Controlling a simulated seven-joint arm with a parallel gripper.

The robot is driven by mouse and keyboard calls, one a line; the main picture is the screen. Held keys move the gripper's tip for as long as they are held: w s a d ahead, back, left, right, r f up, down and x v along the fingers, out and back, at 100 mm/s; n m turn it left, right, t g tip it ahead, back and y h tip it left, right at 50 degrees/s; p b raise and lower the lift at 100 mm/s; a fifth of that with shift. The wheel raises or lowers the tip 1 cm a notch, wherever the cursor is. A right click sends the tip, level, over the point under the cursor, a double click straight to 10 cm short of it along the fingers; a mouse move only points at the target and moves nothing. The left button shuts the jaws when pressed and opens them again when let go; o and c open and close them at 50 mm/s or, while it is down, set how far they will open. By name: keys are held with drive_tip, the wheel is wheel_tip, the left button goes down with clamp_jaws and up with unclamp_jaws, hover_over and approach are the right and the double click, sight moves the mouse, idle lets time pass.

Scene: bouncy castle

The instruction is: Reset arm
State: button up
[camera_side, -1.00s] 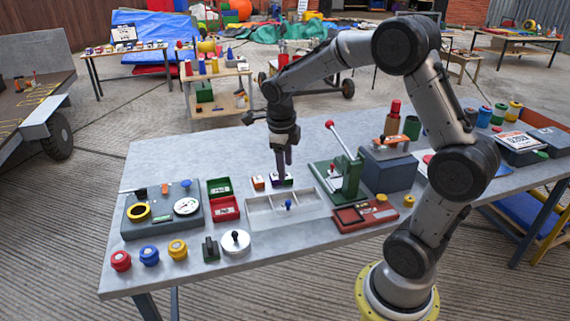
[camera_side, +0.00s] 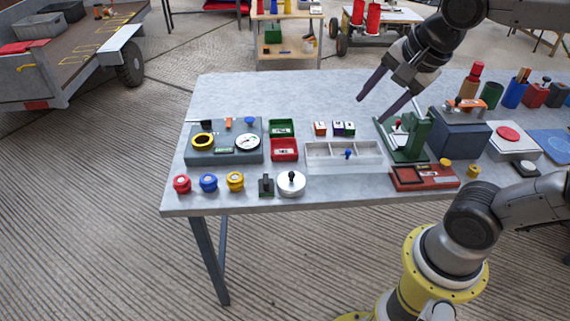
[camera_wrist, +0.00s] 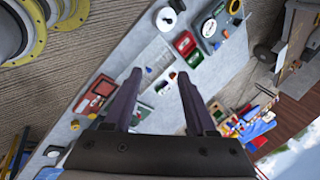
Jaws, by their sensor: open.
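My gripper (camera_side: 371,108) is open and empty, raised above the back middle of the grey table (camera_side: 270,92). Its two purple fingers slant down to the left, spread well apart. In the wrist view my gripper (camera_wrist: 159,74) has clear space between its fingers. Small blocks stand in a row on the table: an orange-red one (camera_side: 320,128), and a purple one (camera_side: 338,127) close beside a dark one (camera_side: 349,129). My gripper is apart from them, higher and to their right.
A green press (camera_side: 412,140) stands below my gripper, with a dark blue-grey box (camera_side: 460,135) to its right. The table's back left is clear.

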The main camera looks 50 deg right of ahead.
drive_tip(key=s+a+f+n, duration=0.1)
drive_tip(key=s+f+n, duration=0.1)
drive_tip(key=n, duration=0.7)
drive_tip(key=s+a+f+n+y, duration=0.1)
drive_tip(key=s+f+n, duration=0.1)
drive_tip(key=s+n, duration=0.3)
drive_tip(key=n, duration=0.4)
drive_tip(key=shift+a, duration=0.35)
